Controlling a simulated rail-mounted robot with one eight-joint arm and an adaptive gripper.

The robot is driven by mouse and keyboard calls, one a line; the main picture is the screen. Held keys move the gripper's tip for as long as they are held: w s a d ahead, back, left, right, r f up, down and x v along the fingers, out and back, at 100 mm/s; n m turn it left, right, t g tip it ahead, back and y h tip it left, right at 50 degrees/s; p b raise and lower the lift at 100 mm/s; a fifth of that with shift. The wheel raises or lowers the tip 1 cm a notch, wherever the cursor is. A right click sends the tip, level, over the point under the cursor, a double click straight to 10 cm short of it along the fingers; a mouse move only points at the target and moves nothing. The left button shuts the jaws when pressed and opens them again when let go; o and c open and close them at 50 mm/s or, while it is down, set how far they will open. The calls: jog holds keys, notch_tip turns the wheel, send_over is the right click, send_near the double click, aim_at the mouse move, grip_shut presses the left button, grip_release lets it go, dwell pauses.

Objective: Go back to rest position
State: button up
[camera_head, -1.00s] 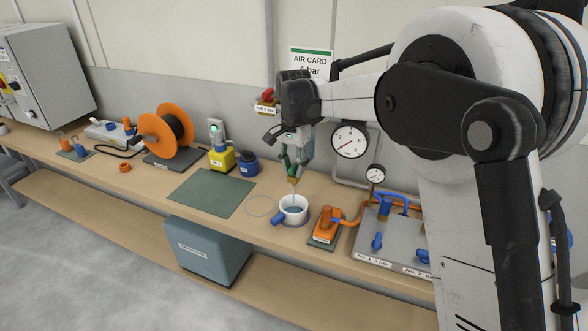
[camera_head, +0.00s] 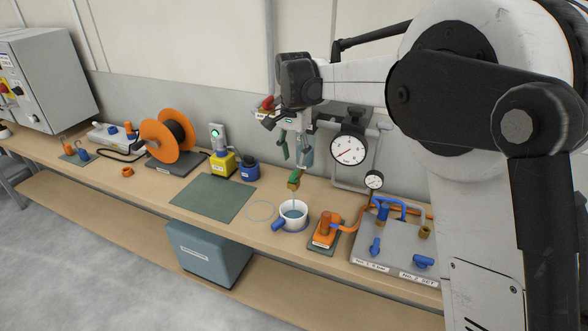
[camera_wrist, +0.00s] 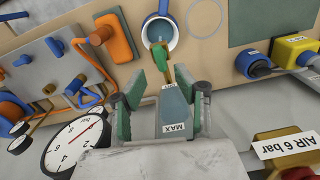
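My gripper (camera_head: 293,154) hangs above the bench, its green-padded fingers spread and empty. In the wrist view my gripper (camera_wrist: 167,82) shows its fingers apart, with a pale blue bowl (camera_wrist: 175,108) marked MAX between them in the picture; whether they touch it I cannot tell. In the head view the bowl (camera_head: 308,155) is beside the fingers. Below it are a green piece (camera_head: 295,176) and a brass end (camera_head: 293,186), clear of my fingertips. A thin pale streak runs from the brass end into a white cup (camera_head: 302,219) holding bluish liquid.
Pressure gauges (camera_head: 348,150), an orange block (camera_head: 325,230) and a plate with blue handles (camera_head: 395,262) are at right. A green mat (camera_head: 213,197) lies bare at left. The yellow block (camera_head: 222,164) and orange reel (camera_head: 155,138) stand behind it.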

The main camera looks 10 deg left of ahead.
jog(key=shift+r, duration=0.2)
jog(key=s+d+r+t+b, duration=0.1)
jog(key=s+d+r, duration=0.25)
jog(key=d, duration=0.45)
jog(key=s+d+r+n+t+y+b, duration=0.1)
jog(key=s+d+r, duration=0.1)
jog(key=s+d, duration=0.35)
jog(key=s+d+r+t, duration=0.1)
jog(key=s+d+r, duration=0.2)
jog(key=d, duration=0.6)
jog(key=s+d+f+t, duration=0.1)
jog(key=s+d+f, duration=0.2)
jog(key=s+d, duration=0.2)
jog(key=s+d+f+n+t+b, duration=0.1)
jog(key=s+d+f, duration=0.2)
jog(key=s+d, duration=0.2)
jog(key=s+d+f+n+t+h+b, duration=0.1)
jog(key=s+d+f+t, duration=0.1)
jog(key=s+d, duration=0.3)
jog(key=s+f, duration=0.1)
jog(key=s, duration=0.3)
jog(key=shift+s+d, duration=0.25)
jog(key=shift+s, duration=0.05)
